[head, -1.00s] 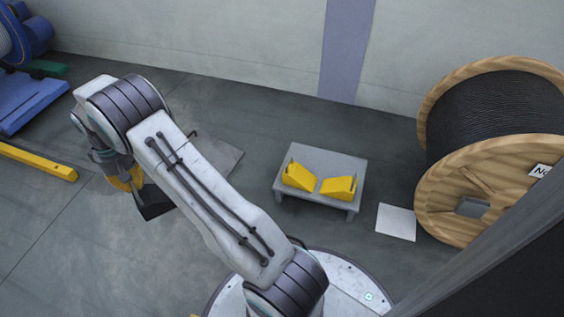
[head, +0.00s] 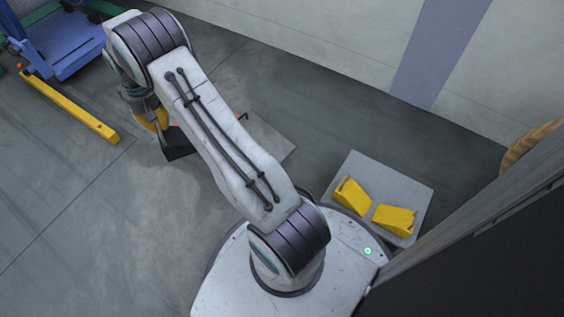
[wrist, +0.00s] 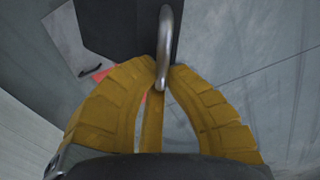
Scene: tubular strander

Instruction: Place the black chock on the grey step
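The black chock (head: 177,146) hangs from my gripper (head: 153,121), left of my arm in the head view. In the wrist view, the yellow fingers of my gripper (wrist: 160,78) close around the metal handle of the black chock (wrist: 118,28). The chock appears clear of the floor, and my gripper partly hides it in the head view. The grey step (head: 362,165) is a low stand at the right, close to my base. Two yellow chocks, a left one (head: 350,196) and a right one (head: 395,219), sit on it with a gap between them.
A flat grey plate (head: 268,138) lies on the floor behind my arm. A yellow bar (head: 72,106) and a blue frame (head: 65,42) are at the left. The wall (head: 325,55) runs behind. A wooden reel edge (head: 528,145) shows at the right. Floor at the left is open.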

